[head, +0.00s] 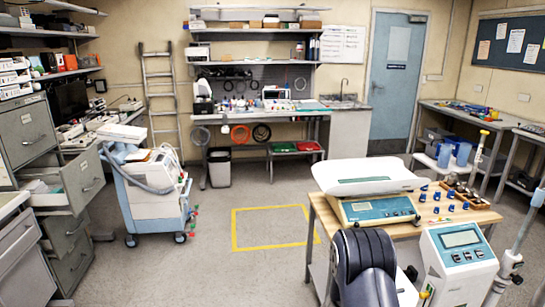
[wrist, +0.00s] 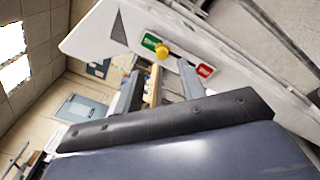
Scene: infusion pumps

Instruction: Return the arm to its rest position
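My arm (head: 366,262) shows in the head view as a dark, rounded link at the bottom, in front of the wooden-topped table. I cannot make out my gripper's fingers in that view. In the wrist view my gripper (wrist: 160,80) points away from the camera, with its two grey fingers apart and a gap between them. I see nothing held in the gap. A white panel (wrist: 115,28) with a yellow knob (wrist: 162,51), a green label and a red label lies just beyond the fingers. I cannot tell whether a finger touches it.
A white pump unit (head: 461,259) with a screen stands close right of my arm, beside a pole (head: 507,268). A scale (head: 378,210) sits on the wooden-topped table (head: 440,228) behind. A blue-and-white cart (head: 152,205) stands left. The yellow-marked floor square (head: 270,246) is clear.

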